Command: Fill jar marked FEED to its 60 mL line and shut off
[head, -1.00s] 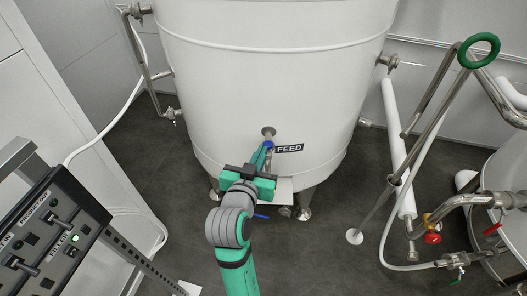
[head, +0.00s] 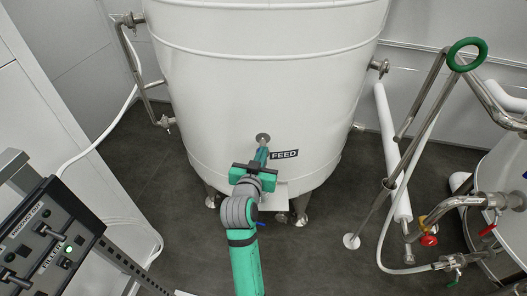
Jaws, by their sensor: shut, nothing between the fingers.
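A large white tank (head: 225,75) stands at the centre of the head view. A black FEED label (head: 284,154) is on its lower front. A metal outlet fitting (head: 263,138) sticks out of the tank just left of the label. My gripper (head: 262,152) is at this outlet, its green fingers shut with nothing between them. My gripper and wrist cover most of the tap, so I cannot tell how its handle stands. A white shelf (head: 276,198) shows partly below the label, behind my wrist. I see no jar or liquid level.
Pipes with a green handwheel (head: 467,54), a red valve handle (head: 428,240) and a steel vessel (head: 500,180) stand at right.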

